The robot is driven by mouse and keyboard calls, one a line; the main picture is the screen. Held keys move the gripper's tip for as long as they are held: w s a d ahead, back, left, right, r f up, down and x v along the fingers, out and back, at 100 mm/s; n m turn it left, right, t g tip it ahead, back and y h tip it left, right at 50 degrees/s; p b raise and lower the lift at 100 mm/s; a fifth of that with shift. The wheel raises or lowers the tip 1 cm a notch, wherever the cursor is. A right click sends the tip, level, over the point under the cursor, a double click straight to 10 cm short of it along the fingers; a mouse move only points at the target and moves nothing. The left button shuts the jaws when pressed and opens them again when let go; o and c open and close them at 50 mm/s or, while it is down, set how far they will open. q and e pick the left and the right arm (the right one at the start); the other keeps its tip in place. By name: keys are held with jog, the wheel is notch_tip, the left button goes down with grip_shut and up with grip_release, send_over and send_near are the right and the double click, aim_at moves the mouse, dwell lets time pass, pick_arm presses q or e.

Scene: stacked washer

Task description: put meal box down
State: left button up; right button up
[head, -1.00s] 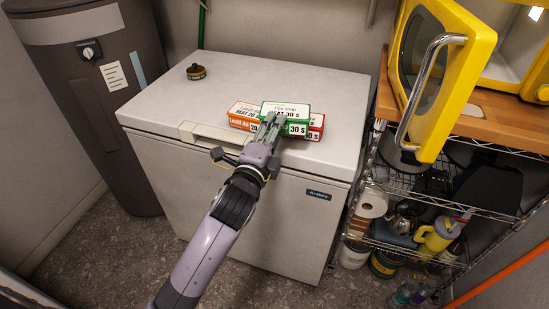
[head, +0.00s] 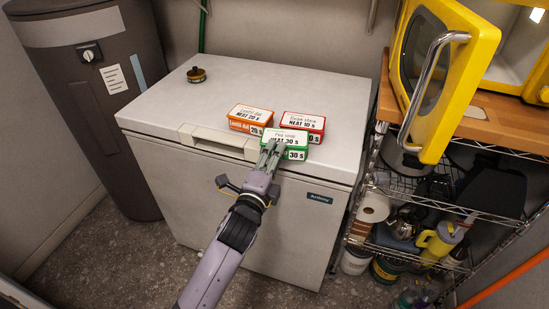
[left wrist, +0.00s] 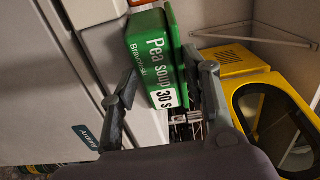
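The green meal box, labelled Pea soup 30 s (head: 297,154), is in my left gripper (head: 270,150), near the freezer's front edge. In the left wrist view the green box (left wrist: 156,50) sits between the two fingers of the left gripper (left wrist: 163,75), one on each side. I cannot tell whether its underside touches the lid. Behind it on the white chest freezer (head: 330,100) lie an orange meal box (head: 250,116) at left and a red meal box (head: 303,125) at right. My right gripper is not in view.
A small dark round object (head: 196,75) stands at the lid's back left. Free lid lies at left, back and right of the boxes. A yellow microwave (head: 445,70) with its door open is at right, above a wire shelf (head: 490,205). A dark tank (head: 85,100) stands at left.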

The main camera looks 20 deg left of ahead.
pick_arm(q)
jog(key=o, duration=0.5)
jog(key=shift+c, duration=0.2)
jog(key=s, duration=1.2)
jog(key=shift+a+r+b, duration=0.15)
jog(key=shift+a+b, duration=0.05)
jog(key=shift+b, duration=0.15)
